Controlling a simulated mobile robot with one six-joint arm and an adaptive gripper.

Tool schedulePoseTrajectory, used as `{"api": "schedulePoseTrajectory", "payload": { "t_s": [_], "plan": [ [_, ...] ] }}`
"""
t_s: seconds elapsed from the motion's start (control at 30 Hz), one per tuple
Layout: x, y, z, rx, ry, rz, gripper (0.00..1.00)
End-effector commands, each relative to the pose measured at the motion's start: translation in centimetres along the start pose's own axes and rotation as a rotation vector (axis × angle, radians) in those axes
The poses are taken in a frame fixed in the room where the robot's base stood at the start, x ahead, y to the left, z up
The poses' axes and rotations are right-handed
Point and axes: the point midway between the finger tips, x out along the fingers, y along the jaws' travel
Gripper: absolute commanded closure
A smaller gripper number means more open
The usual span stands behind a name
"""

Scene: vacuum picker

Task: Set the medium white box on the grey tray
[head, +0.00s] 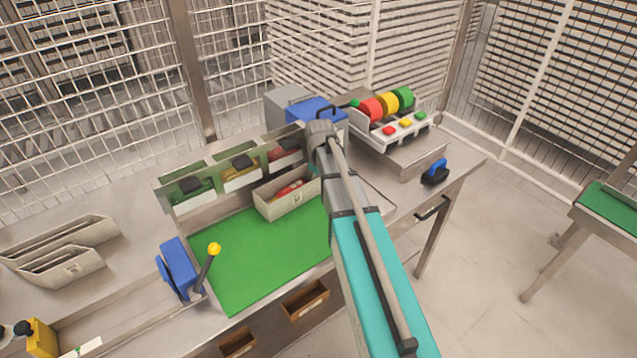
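An off-white open box (284,206) with red and yellowish things in it stands at the back of the green mat (250,262). Two more off-white boxes, a longer one (85,228) and a shorter one in front of it (62,270), stand close together at the left of the bench. I cannot tell for sure which of them is the medium one. My arm reaches across the bench, its far end just right of the box on the mat. My gripper is hidden behind the arm, so its fingers do not show. I cannot make out a grey tray with certainty.
A row of bins (215,188) lines the mat's back edge. A blue block with a yellow-knobbed lever (205,265) stands at its left front. A grey stand with coloured discs and buttons (400,130) is at the back right. A blue-handled black tool (436,173) lies near the right edge.

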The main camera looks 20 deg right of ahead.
Motion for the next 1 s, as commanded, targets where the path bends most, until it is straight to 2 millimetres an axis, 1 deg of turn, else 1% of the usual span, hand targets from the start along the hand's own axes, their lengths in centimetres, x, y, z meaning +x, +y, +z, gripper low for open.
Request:
{"api": "schedulePoseTrajectory", "payload": {
  "t_s": [0.03, 0.2, 0.63, 0.67, 0.8, 0.87, 0.9, 1.0],
  "plan": [
    [0.62, 0.01, 0.0, 0.0, 0.0, 0.0, 0.56],
    [1.18, 0.02, 0.01, 0.0, 0.0, 0.0, 0.56],
    [1.29, 0.03, 0.01, 0.001, 0.0, 0.0, 0.56],
    [1.29, 0.03, 0.02, 0.001, 0.0, 0.0, 0.59],
    [1.29, 0.04, 0.02, 0.001, 0.0, 0.0, 0.85],
    [1.29, 0.04, 0.02, 0.001, 0.0, 0.0, 0.97],
    [1.29, 0.05, 0.02, 0.001, 0.0, 0.0, 1.0],
    [1.29, 0.04, 0.03, 0.001, 0.0, 0.0, 1.0]
  ]
}}
